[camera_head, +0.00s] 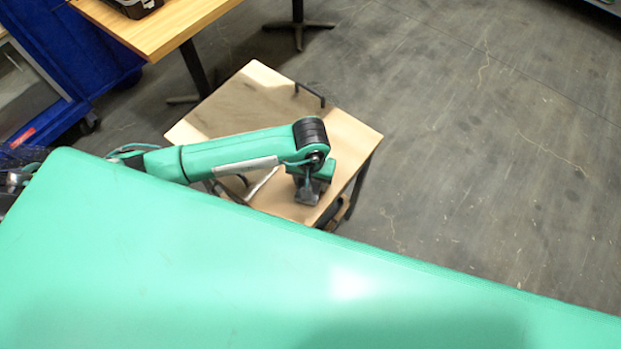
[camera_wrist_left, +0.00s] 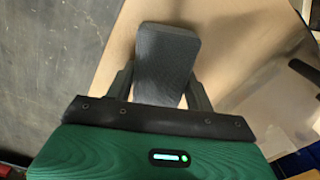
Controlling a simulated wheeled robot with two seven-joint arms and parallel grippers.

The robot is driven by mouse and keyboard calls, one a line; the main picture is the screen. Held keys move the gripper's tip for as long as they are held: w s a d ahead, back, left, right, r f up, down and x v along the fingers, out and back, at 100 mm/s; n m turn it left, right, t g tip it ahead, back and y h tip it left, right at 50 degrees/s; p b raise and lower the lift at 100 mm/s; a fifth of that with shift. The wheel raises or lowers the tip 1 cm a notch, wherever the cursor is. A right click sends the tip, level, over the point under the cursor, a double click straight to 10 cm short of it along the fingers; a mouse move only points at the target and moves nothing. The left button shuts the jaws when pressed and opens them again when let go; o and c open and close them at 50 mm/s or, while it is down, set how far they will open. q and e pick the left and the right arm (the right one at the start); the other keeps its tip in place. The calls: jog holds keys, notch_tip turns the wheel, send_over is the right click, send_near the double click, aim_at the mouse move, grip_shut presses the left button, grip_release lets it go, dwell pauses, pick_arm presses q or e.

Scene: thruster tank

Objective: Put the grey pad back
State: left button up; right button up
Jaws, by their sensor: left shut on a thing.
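The grey pad (camera_wrist_left: 166,58) is a dark grey block with rounded edges. In the left wrist view it sits between the two fingers of my left gripper (camera_wrist_left: 160,88), which is shut on it. In the head view my left gripper (camera_head: 308,190) points down over the right front part of a small wooden table (camera_head: 345,140), with the dark pad (camera_head: 306,197) below it. I cannot tell whether the pad touches the tabletop. My right gripper is not in view.
A black handle-like bar (camera_head: 310,94) stands at the small table's back edge. A larger wooden table (camera_head: 165,28) with a dark case (camera_head: 135,6) is at the upper left, near a blue cart (camera_head: 75,45). The grey floor at right is clear. My teal body covers the foreground.

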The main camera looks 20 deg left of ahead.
pick_arm(q)
jog(key=shift+f, duration=0.2)
jog(key=o, duration=1)
jog(key=shift+r, duration=0.1)
jog(key=shift+o, duration=0.2)
jog(key=shift+r, duration=0.5)
notch_tip(320, 180, up, 11)
jog(key=b, duration=0.2)
jog(key=shift+r, duration=0.15)
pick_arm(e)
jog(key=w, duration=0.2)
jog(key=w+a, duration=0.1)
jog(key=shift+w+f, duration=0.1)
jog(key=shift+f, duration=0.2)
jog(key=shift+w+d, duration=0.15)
